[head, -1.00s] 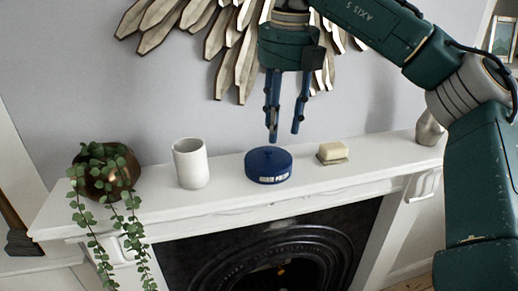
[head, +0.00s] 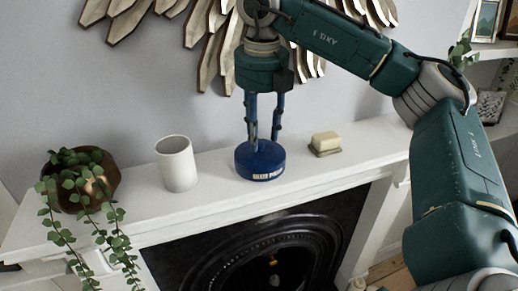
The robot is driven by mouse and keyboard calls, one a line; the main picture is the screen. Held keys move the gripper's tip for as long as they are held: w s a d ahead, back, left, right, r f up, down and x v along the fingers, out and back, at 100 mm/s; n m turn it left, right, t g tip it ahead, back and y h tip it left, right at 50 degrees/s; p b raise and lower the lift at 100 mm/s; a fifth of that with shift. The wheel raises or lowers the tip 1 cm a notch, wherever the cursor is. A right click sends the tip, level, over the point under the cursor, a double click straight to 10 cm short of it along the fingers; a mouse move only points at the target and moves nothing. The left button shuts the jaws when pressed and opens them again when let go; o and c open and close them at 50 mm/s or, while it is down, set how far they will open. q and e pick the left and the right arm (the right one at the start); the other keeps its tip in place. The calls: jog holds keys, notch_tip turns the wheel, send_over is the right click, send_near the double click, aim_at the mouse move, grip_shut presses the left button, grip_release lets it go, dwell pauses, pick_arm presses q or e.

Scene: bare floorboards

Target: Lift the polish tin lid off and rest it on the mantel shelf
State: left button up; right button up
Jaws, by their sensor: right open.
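The blue polish tin (head: 261,162) stands upright on the white mantel shelf (head: 215,200), with its lid on and a pale label on its front. My right gripper (head: 264,146) points straight down over the tin. Its two blue fingers are apart, and their tips are at the level of the lid's top. The picture does not show clearly whether the tips touch the lid. My left gripper is out of view.
A white cup (head: 176,164) stands left of the tin, and a trailing plant in a bronze pot (head: 98,192) is further left. A cream block on a small dish (head: 325,144) is to the right. Bare shelf lies between them. A wooden wall decoration (head: 208,50) hangs behind.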

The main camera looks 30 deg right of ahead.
aim_at(260, 150)
jog(key=shift+d+f, duration=0.15)
jog(key=shift+f, duration=1)
jog(key=shift+w, duration=0.1)
jog(key=c, duration=0.3)
grip_shut()
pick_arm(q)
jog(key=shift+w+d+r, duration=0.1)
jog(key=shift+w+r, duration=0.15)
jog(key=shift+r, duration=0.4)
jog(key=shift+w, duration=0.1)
